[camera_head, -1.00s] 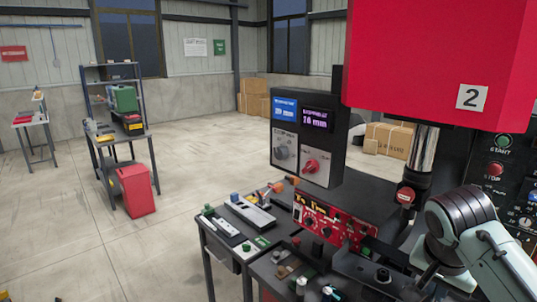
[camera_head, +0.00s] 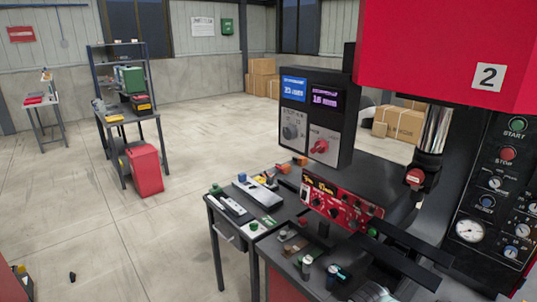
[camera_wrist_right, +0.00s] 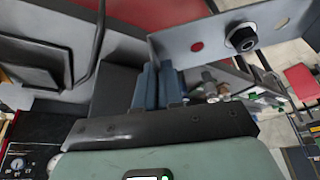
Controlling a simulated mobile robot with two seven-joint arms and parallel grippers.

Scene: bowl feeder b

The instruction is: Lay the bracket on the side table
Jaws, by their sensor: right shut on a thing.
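The bracket (camera_wrist_right: 268,20) is a flat grey metal plate in the right wrist view, with a round hole that shows red and a dark hex nut or bolt on it. My right gripper (camera_wrist_right: 157,82) has blue fingers, close together at the bracket's left end and shut on it. Exactly how the fingers meet the plate is partly hidden. In the head view the bracket cannot be made out. A small dark table (camera_head: 239,238), seemingly the side table, stands left of the red press with several small items on it. My left gripper is in neither view.
The red press (camera_head: 440,50) and its control box (camera_head: 316,115) rise on the right. A red panel (camera_head: 335,199) and small parts crowd the bench in front. A shelf bench (camera_head: 120,112) with a red bin (camera_head: 145,170) stands far left. The floor between is clear.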

